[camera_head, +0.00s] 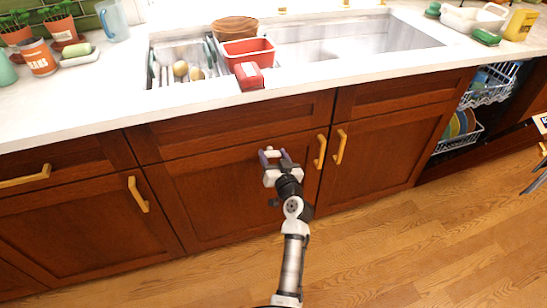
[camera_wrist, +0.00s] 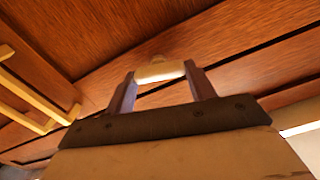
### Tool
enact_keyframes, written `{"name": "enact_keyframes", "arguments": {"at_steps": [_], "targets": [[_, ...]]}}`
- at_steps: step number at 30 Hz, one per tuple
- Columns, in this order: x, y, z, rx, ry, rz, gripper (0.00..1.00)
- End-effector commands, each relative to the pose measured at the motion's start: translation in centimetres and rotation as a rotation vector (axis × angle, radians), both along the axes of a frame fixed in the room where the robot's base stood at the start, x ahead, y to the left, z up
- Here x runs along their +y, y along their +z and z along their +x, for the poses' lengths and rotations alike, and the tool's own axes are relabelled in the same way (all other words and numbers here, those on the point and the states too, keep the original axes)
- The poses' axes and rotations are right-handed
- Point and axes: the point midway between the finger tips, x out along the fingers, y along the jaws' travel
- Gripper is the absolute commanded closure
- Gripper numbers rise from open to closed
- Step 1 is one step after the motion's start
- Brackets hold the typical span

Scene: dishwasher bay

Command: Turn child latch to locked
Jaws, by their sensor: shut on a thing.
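The child latch (camera_wrist: 160,71) is a short cream-white bar with a small rounded boss behind it, on the reddish-brown wood front of the cabinet under the sink. In the wrist view it lies crosswise and spans the gap between the two purple-grey fingers. My gripper (camera_head: 274,158) is shut on the latch, one finger at each end of the bar. In the head view the gripper is at the top of the cabinet door, left of two yellow handles, and the latch shows only as a small pale spot. I see no lock marking.
Yellow bar handles (camera_head: 321,151) stand upright just right of my gripper. An open dishwasher with racks (camera_head: 459,136) is at the far right. The wood floor (camera_head: 400,240) in front is clear.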

Motion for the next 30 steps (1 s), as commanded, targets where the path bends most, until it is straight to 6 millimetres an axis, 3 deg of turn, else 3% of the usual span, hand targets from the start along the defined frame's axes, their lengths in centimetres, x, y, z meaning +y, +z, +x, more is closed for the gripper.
{"name": "enact_keyframes", "arguments": {"at_steps": [30], "targets": [[-0.41,-0.21,0.12,0.297,-0.001,0.914,0.68]]}}
